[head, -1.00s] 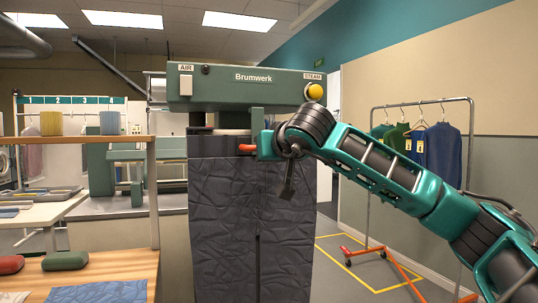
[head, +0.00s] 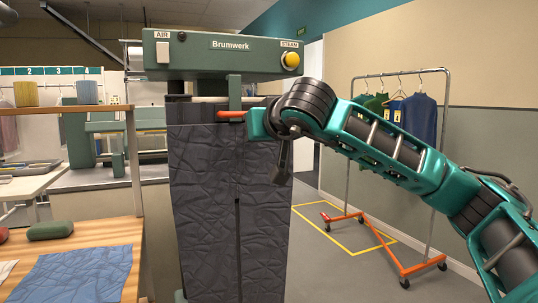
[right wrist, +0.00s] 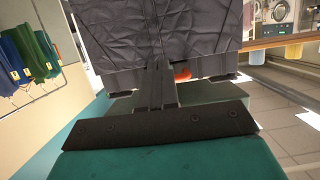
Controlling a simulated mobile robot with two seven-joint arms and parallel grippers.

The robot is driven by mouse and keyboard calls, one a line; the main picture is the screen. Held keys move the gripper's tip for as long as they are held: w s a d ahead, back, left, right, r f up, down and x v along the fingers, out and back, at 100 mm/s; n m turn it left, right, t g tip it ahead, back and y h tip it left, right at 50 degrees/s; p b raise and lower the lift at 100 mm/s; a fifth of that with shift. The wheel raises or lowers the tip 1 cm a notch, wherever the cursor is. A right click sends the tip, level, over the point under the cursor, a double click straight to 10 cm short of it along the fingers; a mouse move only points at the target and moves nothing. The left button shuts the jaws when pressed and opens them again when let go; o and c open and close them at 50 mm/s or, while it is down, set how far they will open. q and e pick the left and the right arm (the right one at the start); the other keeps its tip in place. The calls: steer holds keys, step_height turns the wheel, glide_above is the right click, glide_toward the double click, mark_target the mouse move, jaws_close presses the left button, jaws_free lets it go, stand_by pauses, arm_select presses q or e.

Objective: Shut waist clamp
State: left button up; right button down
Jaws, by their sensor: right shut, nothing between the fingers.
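Dark grey trousers (head: 205,205) hang waist-up below the green Brumwerk machine head (head: 225,60). The waist clamp, at the waistband under that head, is partly hidden by the trousers and my arm. Its orange handle (head: 231,114) sticks out at the top edge of the trousers. My right gripper (head: 248,123) is beside the right end of this handle, its fingertips hidden in the head view. In the right wrist view my fingers (right wrist: 160,68) are together and empty, close to the waistband, with a bit of orange handle (right wrist: 183,74) just beside them. My left gripper is out of view.
AIR (head: 162,53) and STEAM (head: 290,60) buttons sit on the machine head above my arm. A wooden table (head: 110,220) with a blue cloth is at left. A wheeled rail (head: 445,120) with garments stands at right, on clear floor.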

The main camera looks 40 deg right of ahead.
steer(key=shift+s+a+f+b, duration=0.15)
steer(key=shift+s+f, duration=0.3)
steer(key=shift+s, duration=0.3)
steer(key=shift+s+a+f+b, duration=0.1)
steer(key=shift+s+a+f, duration=0.1)
steer(key=shift+s+f, duration=0.45)
steer(key=shift+s+a+f+b, duration=0.15)
steer(key=shift+s+f, duration=0.1)
steer(key=shift+s, duration=0.65)
